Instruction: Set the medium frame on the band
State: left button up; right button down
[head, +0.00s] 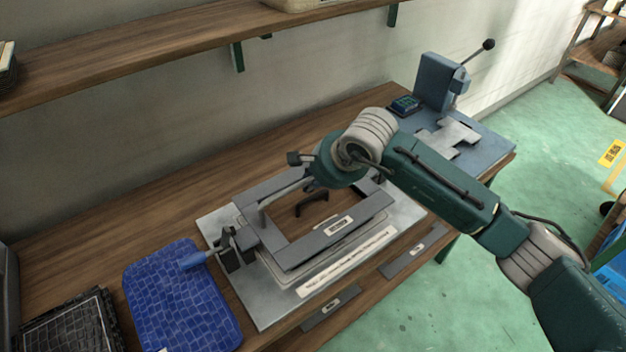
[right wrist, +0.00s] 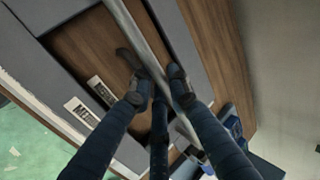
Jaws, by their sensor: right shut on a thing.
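A grey rectangular frame (head: 298,254) with a small label lies over a pale metal plate (head: 256,305) on the bench, and brown wood shows through its opening. I cannot tell whether it touches the plate. A light grey bar (head: 285,188), which appears to be its handle, arches over it. My right gripper (head: 312,192) is over the opening, shut on this bar. The right wrist view shows the bar (right wrist: 133,28) between the fingers (right wrist: 158,85), with the labelled frame (right wrist: 45,72) beyond. The long white printed strip (head: 347,262) lies on the plate's front. My left gripper is not in view.
A dark mesh tray (head: 65,325) is at far left. A blue-grey lever device (head: 440,82) stands at the bench's far right. A shelf (head: 180,42) runs above.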

jog(key=c, duration=1.7)
grip_release()
jog(key=shift+o, duration=0.2)
jog(key=shift+r+p, duration=0.55)
jog(key=shift+p, duration=0.2)
jog(key=shift+r, duration=0.4)
jog(key=b+v, duration=0.2)
jog(key=v, duration=0.9)
jog(key=shift+s, duration=0.15)
jog(key=shift+d, duration=0.1)
